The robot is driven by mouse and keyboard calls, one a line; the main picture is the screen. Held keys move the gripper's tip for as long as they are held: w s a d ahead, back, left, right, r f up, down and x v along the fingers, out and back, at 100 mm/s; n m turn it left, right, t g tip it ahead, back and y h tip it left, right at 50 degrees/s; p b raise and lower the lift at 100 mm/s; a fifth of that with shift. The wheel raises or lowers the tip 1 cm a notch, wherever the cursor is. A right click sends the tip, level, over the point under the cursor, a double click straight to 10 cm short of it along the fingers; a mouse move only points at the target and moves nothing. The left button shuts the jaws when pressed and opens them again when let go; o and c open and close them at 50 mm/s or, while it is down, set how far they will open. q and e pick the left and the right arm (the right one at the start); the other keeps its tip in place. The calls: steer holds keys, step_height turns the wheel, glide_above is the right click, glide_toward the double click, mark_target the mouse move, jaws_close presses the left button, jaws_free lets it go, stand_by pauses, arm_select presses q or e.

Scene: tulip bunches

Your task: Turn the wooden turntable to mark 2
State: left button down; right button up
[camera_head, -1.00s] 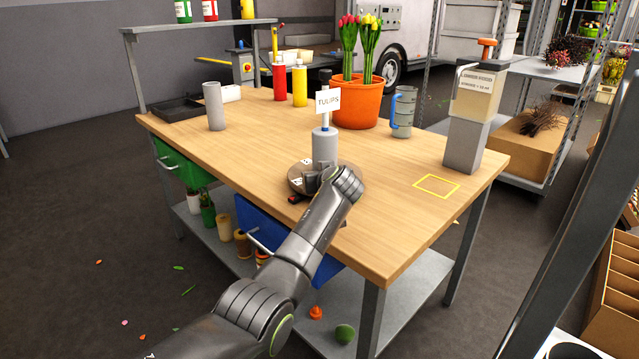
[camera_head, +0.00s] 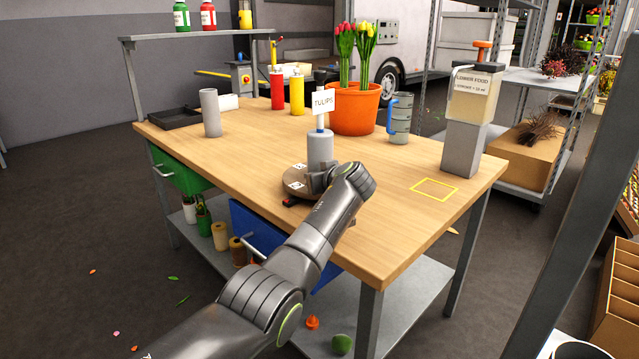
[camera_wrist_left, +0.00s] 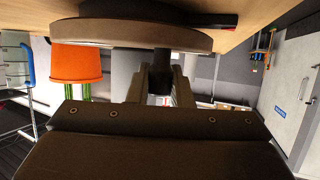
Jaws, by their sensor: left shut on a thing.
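The round wooden turntable (camera_head: 284,184) sits near the front edge of the workbench, with small white labels on top. A grey cylinder (camera_head: 320,150) with a white TULIPS sign (camera_head: 323,102) stands on it. A small black and red marker (camera_head: 290,202) lies at the turntable's front rim; it also shows in the left wrist view (camera_wrist_left: 212,20). My left gripper (camera_head: 318,184) is at the turntable's front right. In the left wrist view, the turntable rim (camera_wrist_left: 130,33) is at the top and my fingers are shut on a dark peg (camera_wrist_left: 160,80) beside it. My right gripper is not in view.
An orange tulip pot (camera_head: 355,110), a grey mug (camera_head: 399,120) and a flower-food dispenser (camera_head: 465,130) stand behind and right. Red and yellow bottles (camera_head: 297,92), a grey cylinder (camera_head: 210,112) and a black tray (camera_head: 172,118) are further left. The yellow-outlined square (camera_head: 435,190) is empty.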

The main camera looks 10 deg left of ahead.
arm_select(q)
steer(key=shift+f, duration=0.1)
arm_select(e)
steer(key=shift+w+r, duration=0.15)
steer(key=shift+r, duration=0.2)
arm_select(q)
steer(key=c, duration=1.3)
jaws_free()
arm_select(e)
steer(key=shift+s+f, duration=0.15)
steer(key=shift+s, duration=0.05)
